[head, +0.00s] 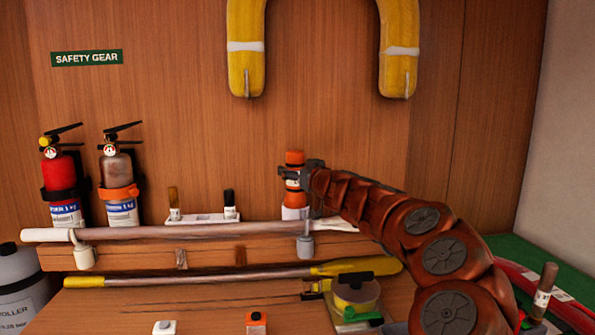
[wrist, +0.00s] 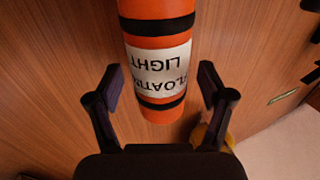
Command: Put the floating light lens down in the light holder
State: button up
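The floating light (head: 295,157) is an orange cylinder with dark bands and a white label. It stands about upright at the back shelf, in front of the wood wall. A white cup-like piece, seemingly the light holder (head: 295,213), is directly under it; I cannot tell how deep the light sits or which end is the lens. My gripper (head: 297,174) is level with the light's middle. In the wrist view the floating light (wrist: 158,60) lies between the two fingers of my gripper (wrist: 162,78), its lettering upside down. A gap shows on each side, so the gripper looks open.
A pale rail (head: 180,232) runs along the shelf front. Two extinguishers (head: 62,185) stand at left, and a white bracket (head: 203,219) with two upright handles sits between. A yellow lifebuoy (head: 246,60) hangs above. A yellow-ended pole (head: 220,276) and a reel (head: 357,294) lie below.

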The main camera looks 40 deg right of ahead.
jog(key=shift+s, duration=0.1)
jog(key=v, duration=1.2)
jog(key=shift+a, duration=0.1)
dwell(0.8)
